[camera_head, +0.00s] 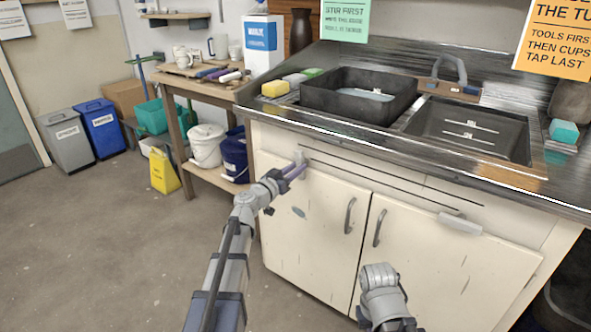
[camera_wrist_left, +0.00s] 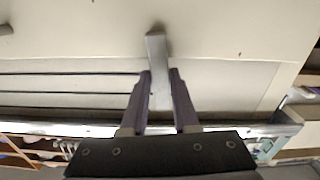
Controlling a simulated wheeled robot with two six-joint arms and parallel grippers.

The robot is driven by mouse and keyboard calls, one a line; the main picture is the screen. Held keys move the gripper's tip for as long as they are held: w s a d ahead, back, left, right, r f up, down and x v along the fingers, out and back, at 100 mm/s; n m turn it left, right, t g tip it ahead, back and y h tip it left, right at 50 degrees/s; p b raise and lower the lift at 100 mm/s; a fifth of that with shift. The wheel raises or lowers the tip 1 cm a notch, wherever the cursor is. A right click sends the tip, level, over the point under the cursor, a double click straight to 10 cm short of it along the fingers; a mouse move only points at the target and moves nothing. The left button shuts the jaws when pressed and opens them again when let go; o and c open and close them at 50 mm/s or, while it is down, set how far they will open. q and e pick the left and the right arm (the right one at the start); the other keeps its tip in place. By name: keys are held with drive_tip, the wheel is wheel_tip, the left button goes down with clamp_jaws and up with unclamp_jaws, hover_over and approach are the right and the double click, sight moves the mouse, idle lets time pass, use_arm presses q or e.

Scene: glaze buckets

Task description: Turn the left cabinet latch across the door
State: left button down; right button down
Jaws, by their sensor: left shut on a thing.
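The left cabinet latch (camera_head: 299,156) is a small light-grey bar at the upper left of the white cabinet front. It stands roughly upright in the head view. My left gripper (camera_head: 296,171) is at the latch, its purple fingers shut on it. In the left wrist view the latch (camera_wrist_left: 156,48) runs between the two fingertips (camera_wrist_left: 159,75) of that gripper, with its far end showing beyond them. The left door (camera_head: 315,230) is shut. Part of my right arm shows low in front of the right door, but its gripper jaws do not show.
A second latch (camera_head: 460,223) lies flat across the top of the right door (camera_head: 440,265). Two door handles (camera_head: 350,215) (camera_head: 379,228) stand near the middle seam. The steel counter (camera_head: 400,150) overhangs above. Open floor (camera_head: 110,240) lies to the left.

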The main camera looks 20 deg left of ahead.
use_arm(q)
drive_tip(key=shift+m, duration=0.7)
drive_tip(key=c, duration=0.7)
unclamp_jaws()
drive_tip(key=shift+o, duration=0.2)
drive_tip(key=v, duration=0.8)
drive_tip(key=shift+d, duration=0.1)
